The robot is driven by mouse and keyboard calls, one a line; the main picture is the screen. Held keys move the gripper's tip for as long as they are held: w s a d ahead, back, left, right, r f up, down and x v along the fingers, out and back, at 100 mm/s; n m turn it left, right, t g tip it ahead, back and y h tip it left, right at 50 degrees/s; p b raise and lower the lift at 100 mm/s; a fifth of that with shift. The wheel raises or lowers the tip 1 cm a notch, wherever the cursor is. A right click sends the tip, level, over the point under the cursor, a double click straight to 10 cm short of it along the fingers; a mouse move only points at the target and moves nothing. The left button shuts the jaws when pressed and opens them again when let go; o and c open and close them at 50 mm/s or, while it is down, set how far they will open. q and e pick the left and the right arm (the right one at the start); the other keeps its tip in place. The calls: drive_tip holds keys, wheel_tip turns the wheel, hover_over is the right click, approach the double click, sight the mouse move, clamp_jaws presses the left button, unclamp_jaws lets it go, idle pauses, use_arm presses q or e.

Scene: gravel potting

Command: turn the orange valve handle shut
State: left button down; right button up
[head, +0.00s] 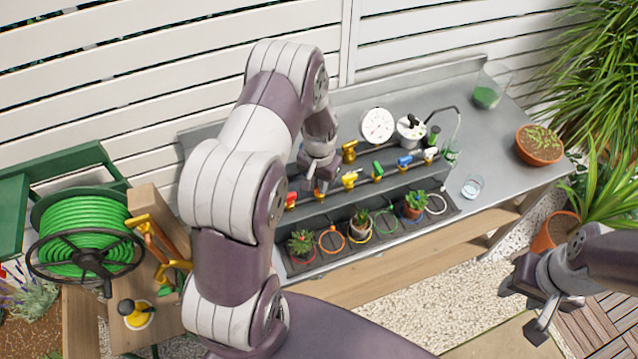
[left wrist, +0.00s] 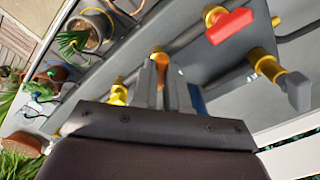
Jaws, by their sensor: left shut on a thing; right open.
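The orange valve handle (left wrist: 161,61) shows in the left wrist view between my left gripper's fingers (left wrist: 162,84). My left gripper (head: 321,188) is shut on it, over the row of valves on the bench. In the head view the gripper hides this handle, and its exact angle is hard to tell. The red handle (head: 291,199) is just left of the gripper and shows in the left wrist view (left wrist: 230,26). The yellow handle (head: 350,180) is just to the right. My right gripper (head: 537,297) is open and empty, in front of the bench at right.
Green (head: 377,168), blue (head: 404,161) and white (head: 430,154) handles continue the row rightward. Small potted plants (head: 301,243) stand in coloured rings below the valves. A round gauge (head: 377,126) stands behind. A green hose reel (head: 88,232) is at left.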

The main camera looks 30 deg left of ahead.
use_arm(q)
drive_tip(key=m, duration=0.4)
drive_tip(key=shift+w+b, duration=0.2)
drive_tip(key=shift+b, duration=0.2)
drive_tip(key=shift+m, duration=1.9)
drive_tip(key=c, duration=1.1)
unclamp_jaws()
drive_tip(key=shift+m, duration=0.3)
drive_tip(key=shift+c, duration=0.2)
drive_tip(key=shift+w+d, duration=0.1)
